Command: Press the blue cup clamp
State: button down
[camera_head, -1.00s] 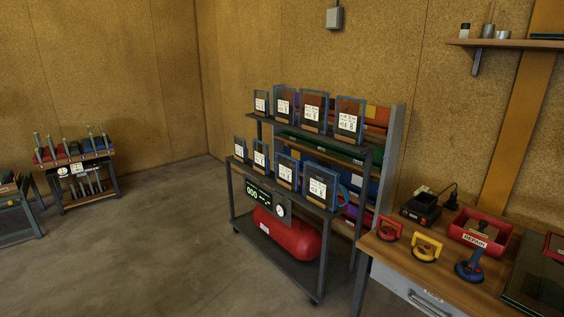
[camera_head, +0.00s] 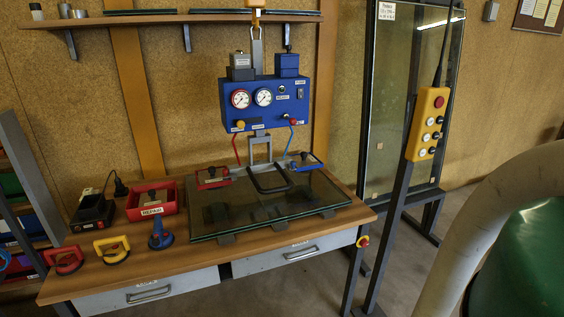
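Two blue cup-like things show. On the glass pane (camera_head: 250,205), a blue-handled cup clamp (camera_head: 305,162) sits at the right back and a red-handled one (camera_head: 212,178) at the left. A blue hose runs down to the blue one and a red hose to the red one. Whether the blue lever is raised or pressed is too small to tell. A separate blue suction cup (camera_head: 161,236) with an upright handle stands on the wooden bench (camera_head: 185,262), left of the glass. My gripper is not in view.
A blue control box (camera_head: 265,104) with two gauges hangs above the glass. A yellow pendant (camera_head: 428,124) hangs at right. Red (camera_head: 64,260) and yellow (camera_head: 112,249) cup lifters and a red bin (camera_head: 153,201) stand on the bench. A cream pipe (camera_head: 480,235) fills the lower right.

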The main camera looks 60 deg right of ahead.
aim_at(292, 164)
jog(key=z, duration=1.3)
